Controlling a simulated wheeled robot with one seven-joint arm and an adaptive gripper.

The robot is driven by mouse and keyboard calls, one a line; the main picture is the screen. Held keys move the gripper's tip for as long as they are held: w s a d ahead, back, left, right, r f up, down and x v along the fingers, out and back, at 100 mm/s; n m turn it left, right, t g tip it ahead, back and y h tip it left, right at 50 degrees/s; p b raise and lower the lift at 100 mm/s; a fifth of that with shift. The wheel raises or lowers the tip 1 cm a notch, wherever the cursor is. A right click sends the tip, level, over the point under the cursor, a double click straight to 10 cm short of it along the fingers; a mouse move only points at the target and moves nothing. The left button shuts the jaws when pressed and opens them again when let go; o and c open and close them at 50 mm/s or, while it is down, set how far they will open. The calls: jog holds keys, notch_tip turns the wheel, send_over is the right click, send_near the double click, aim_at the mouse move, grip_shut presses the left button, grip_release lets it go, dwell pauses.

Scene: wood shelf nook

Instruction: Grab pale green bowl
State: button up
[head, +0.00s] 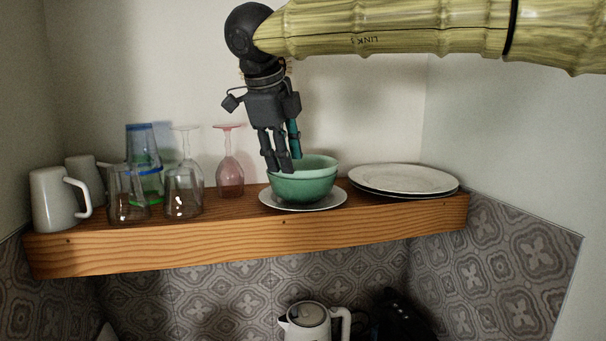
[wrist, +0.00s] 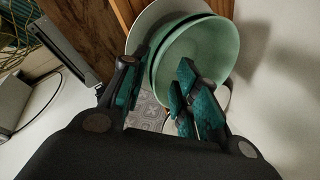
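A pale green bowl (head: 304,187) stands upright on a white plate (head: 328,205) on the wooden shelf. A second green rim shows inside it, so it looks like two nested bowls. In the wrist view the bowl (wrist: 205,48) fills the upper middle, with the plate (wrist: 143,28) behind its left edge. My gripper (head: 277,168) points down at the bowl's left rim. In the wrist view my gripper (wrist: 157,70) has its teal-padded fingers apart. The rim lies between them, the right finger over the bowl's inside and the left finger outside. Contact cannot be told.
Left of the bowl stand a pink wine glass (head: 230,172), a clear glass (head: 184,190), stacked blue and green tumblers (head: 143,155) and a white mug (head: 55,198). Flat plates (head: 405,179) lie to the right. A kettle (head: 310,322) is below the shelf (head: 240,240).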

jog(key=shift+p+x, duration=0.3)
jog(key=shift+x, duration=0.9)
jog(key=shift+r, duration=0.15)
jog(key=shift+w, duration=0.15)
grip_shut()
